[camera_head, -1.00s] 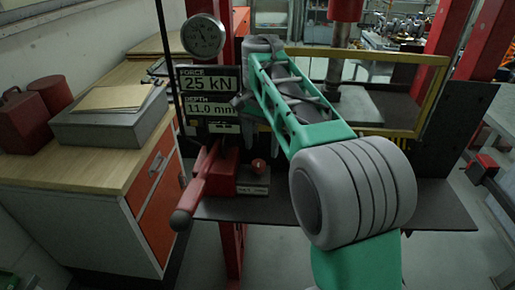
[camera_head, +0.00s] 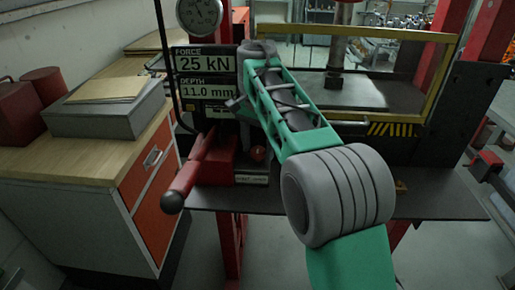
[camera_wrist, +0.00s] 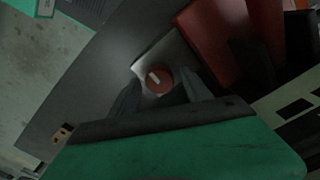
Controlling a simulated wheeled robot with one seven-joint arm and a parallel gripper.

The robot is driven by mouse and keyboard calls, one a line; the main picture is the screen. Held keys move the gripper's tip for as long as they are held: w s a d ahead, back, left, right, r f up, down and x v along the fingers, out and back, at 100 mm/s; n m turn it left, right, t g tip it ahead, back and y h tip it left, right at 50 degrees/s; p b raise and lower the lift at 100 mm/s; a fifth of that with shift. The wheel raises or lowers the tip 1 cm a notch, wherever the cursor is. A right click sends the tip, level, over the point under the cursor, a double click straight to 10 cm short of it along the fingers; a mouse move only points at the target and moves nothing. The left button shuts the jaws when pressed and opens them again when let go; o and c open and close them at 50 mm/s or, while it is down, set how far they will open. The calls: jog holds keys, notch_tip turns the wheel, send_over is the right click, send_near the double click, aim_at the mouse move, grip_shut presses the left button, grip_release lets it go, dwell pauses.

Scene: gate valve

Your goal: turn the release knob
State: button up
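The release knob (camera_head: 257,153) is a small round red knob below the force and depth display, just right of the red pump lever. In the wrist view the knob (camera_wrist: 158,79) is red with a pale bar across its face, on a grey plate. My gripper (camera_wrist: 162,84) is open. Its two dark fingers stand apart, one on each side of the knob in the picture. Nothing is held. I cannot tell how far the fingertips are from the knob. In the head view the fingers are mostly hidden by my arm and blend into the dark background.
The red lever (camera_head: 190,174) with a dark ball end juts forward, left of the knob. The display panel (camera_head: 206,85) stands above. A yellow guard frame (camera_head: 440,85) is at the right. A wooden bench (camera_head: 95,165) with boxes is at the left.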

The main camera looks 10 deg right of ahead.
grip_shut()
dwell(0.4)
